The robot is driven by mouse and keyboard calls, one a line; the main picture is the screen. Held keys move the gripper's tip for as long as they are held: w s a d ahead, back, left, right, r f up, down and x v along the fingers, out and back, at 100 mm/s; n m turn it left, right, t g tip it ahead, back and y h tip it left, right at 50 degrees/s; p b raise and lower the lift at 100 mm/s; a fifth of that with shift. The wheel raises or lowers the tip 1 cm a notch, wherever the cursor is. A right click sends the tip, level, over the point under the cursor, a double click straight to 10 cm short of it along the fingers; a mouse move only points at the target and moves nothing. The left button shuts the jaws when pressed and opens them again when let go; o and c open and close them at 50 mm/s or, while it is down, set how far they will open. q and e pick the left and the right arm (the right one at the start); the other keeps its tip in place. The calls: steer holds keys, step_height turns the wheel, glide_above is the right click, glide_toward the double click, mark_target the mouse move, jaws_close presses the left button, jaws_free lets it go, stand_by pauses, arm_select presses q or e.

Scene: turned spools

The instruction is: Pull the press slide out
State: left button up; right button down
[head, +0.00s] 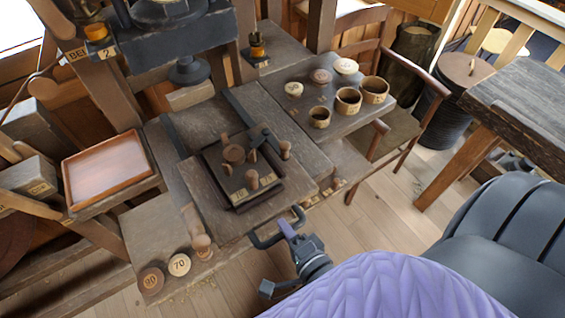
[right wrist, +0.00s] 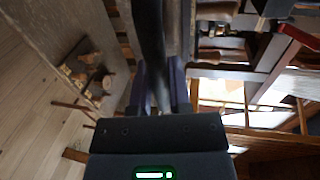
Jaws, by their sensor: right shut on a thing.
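The press slide (head: 208,207) is a flat wooden board lying between two dark rails (head: 174,135) on the bench. A dark square tray (head: 237,205) sits on it, holding several turned wooden pieces. A dark handle (head: 262,242) sticks out from the slide's front edge. My right gripper (head: 293,232) is at the right part of this handle and shut on it. In the right wrist view the dark handle bar (right wrist: 150,45) runs between the two fingers (right wrist: 158,90). My left gripper is not in view.
A reddish-brown tray (head: 107,168) stands at the left. Several cups (head: 348,101) and discs stand on the right side. A chair (head: 385,120) stands beyond. Floor (head: 370,225) is open at the front right.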

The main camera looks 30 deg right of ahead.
steer(key=c, duration=0.9)
jaws_free()
steer(key=shift+o, duration=0.2)
steer(key=shift+s, duration=0.2)
steer(key=v, duration=0.9)
steer(key=shift+s, duration=0.25)
